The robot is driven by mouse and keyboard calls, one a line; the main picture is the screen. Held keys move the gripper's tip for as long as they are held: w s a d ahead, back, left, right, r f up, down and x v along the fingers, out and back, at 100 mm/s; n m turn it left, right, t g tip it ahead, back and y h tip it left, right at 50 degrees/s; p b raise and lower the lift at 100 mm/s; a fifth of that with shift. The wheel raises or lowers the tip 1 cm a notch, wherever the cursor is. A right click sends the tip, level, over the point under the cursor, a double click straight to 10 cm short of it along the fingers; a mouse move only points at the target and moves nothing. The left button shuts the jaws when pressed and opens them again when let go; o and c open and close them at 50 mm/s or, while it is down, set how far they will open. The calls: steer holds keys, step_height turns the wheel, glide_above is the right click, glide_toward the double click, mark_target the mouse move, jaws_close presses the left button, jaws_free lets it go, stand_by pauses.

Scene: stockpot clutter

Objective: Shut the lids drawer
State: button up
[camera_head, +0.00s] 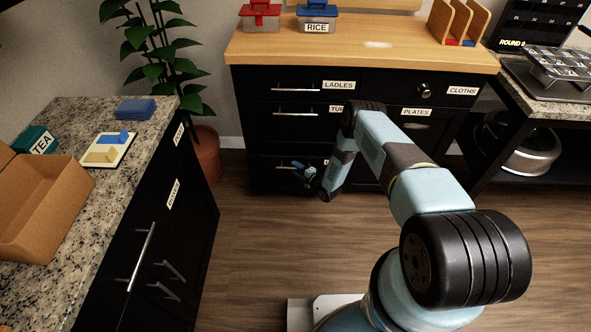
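My gripper (304,168) is small and dark in the camera_head view, low in front of the bottom left drawer (268,181) of the black cabinet. It is at the right end of that drawer's bar handle (287,167). I cannot tell whether it touches the handle, or whether its fingers are open or shut. My arm hides most of that drawer's label, so no label reading LIDS can be read. Whether this drawer stands slightly out is unclear. The LADLES drawer (260,85) above looks shut. The middle left drawer (255,120) has a partly hidden label.
The CLOTHS drawer (400,82) and PLATES drawer (445,125) are on the right. A potted plant (206,150) stands left of the cabinet. The granite counter (95,210) runs along the left, with handles sticking out. A shelf with a metal pot (535,150) is at right. The floor between is clear.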

steer(key=shift+c, duration=0.2)
jaws_close()
steer(key=shift+f, duration=0.1)
stand_by(0.4)
